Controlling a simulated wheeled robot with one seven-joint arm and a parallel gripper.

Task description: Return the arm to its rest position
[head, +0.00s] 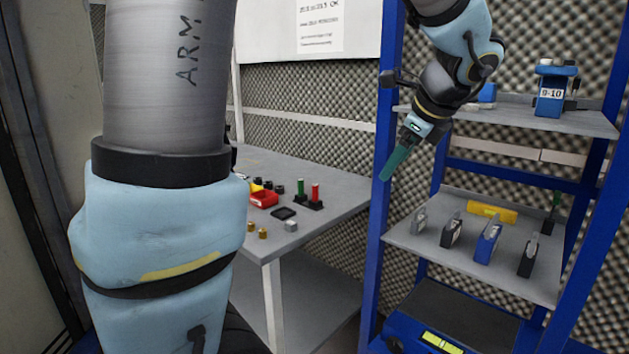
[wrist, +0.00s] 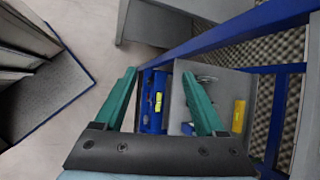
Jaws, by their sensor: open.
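My gripper (head: 398,160) hangs at the end of my raised arm in the head view, in front of the left blue post of the shelf rack. Its teal fingers point down and to the left. In the wrist view my gripper (wrist: 160,92) shows two teal fingers spread apart with nothing held between them. Beyond the gap are the rack's lower parts and the floor.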

